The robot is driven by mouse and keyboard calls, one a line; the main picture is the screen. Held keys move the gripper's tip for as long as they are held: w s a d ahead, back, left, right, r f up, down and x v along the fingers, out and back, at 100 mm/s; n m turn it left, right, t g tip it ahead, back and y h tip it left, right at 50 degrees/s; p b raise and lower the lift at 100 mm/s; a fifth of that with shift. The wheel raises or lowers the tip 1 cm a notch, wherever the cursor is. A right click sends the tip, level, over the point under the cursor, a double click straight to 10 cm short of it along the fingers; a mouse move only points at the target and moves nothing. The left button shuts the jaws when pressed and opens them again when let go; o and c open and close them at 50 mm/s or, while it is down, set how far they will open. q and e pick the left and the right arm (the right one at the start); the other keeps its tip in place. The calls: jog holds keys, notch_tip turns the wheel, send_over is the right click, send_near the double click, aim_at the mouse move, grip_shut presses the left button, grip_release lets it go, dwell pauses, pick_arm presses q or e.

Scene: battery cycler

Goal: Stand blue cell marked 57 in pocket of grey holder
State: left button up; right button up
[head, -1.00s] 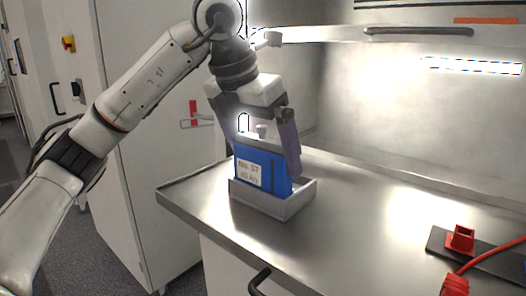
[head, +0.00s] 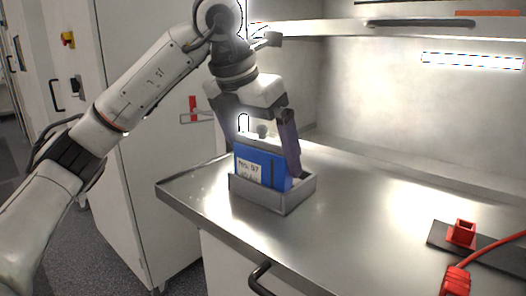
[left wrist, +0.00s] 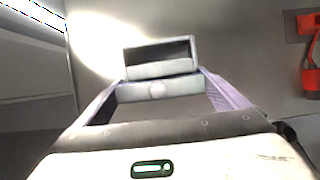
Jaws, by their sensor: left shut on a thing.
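The blue cell (head: 265,168) with the white No. 57 label stands upright, its lower part hidden inside the grey holder (head: 256,195) on the steel bench. The holder's front wall covers the bottom of the label. My left gripper (head: 266,158) points down from above, shut on the cell with a finger at either side. In the left wrist view, the cell's pale top (left wrist: 180,89) with a round terminal lies between the fingers, and the holder (left wrist: 160,70) with a dark opening shows beyond it. Whether the cell rests on the pocket floor is hidden. My right gripper is not in view.
A red socket (head: 461,233) on a dark strip and a red cable plug (head: 456,280) are at the bench's right. The bench's left edge (head: 172,200) is close to the holder. A shelf (head: 390,32) runs above. The bench between holder and socket is clear.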

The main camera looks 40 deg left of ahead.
pick_arm(q)
jog(key=shift+f, duration=0.2)
dwell(0.4)
jog(key=o, duration=1.1)
jog(key=shift+f, duration=0.1)
